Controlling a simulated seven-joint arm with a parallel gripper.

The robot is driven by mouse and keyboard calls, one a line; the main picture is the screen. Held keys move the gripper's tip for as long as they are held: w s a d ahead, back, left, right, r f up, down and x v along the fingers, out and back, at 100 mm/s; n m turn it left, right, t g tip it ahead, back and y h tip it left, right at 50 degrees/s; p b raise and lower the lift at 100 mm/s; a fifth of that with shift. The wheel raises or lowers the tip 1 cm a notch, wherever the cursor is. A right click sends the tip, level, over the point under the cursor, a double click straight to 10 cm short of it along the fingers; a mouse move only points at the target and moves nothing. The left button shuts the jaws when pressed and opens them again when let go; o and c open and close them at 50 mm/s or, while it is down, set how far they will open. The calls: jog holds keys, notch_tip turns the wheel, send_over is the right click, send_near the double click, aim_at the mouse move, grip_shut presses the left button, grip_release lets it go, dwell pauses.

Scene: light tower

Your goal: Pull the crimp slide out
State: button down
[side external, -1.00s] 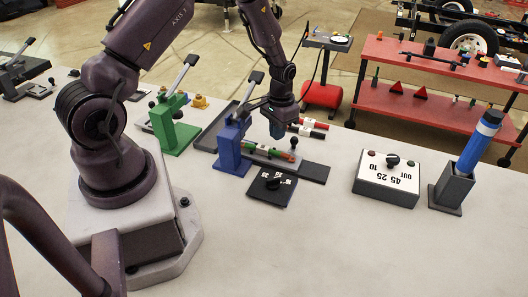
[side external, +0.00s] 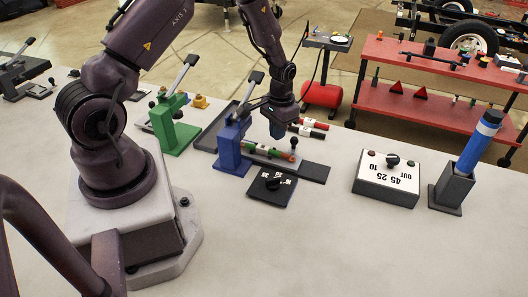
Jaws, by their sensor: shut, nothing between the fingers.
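The crimp station shows as a blue lever press (side external: 233,148) on the white table, with its black-knobbed lever raised. A grey slide rail (side external: 268,154) runs from the press to the right, ending in a dark plate (side external: 314,172). A green and red piece (side external: 281,155) lies along the rail, with a small red-brown knob (side external: 294,142) at its right end. My gripper (side external: 277,133) points down just above and behind the rail, right of the blue press and left of the knob. It is shut and empty. Whether it touches the slide cannot be told.
A green press (side external: 173,128) stands to the left. Red and black cables (side external: 310,129) lie behind the rail. A white control box (side external: 387,178) and a blue torch in a holder (side external: 475,155) stand to the right. The front table is clear.

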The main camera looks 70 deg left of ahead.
jog(key=shift+f+t, duration=0.3)
jog(key=shift+f, duration=0.45)
jog(key=shift+s+a+r, duration=0.6)
jog(key=shift+a+r, duration=0.15)
jog(key=shift+r, duration=0.1)
jog(key=shift+w+d+r, duration=0.1)
jog(key=shift+r, duration=1.2)
jog(key=shift+w+d+r, duration=0.1)
jog(key=shift+r, duration=1.2)
notch_tip(320, 180, up, 13)
jog(key=s+d+r+m+t, duration=0.1)
jog(key=s+d+r+t, duration=0.1)
jog(key=s+d+r, duration=0.4)
jog(key=s+d+r+m+t, duration=0.2)
jog(key=s+d+r, duration=0.4)
jog(key=s+d, duration=0.4)
jog(key=shift+s+d+r+t, duration=0.15)
jog(key=shift+s+r+t, duration=0.15)
jog(key=shift+t, duration=0.5)
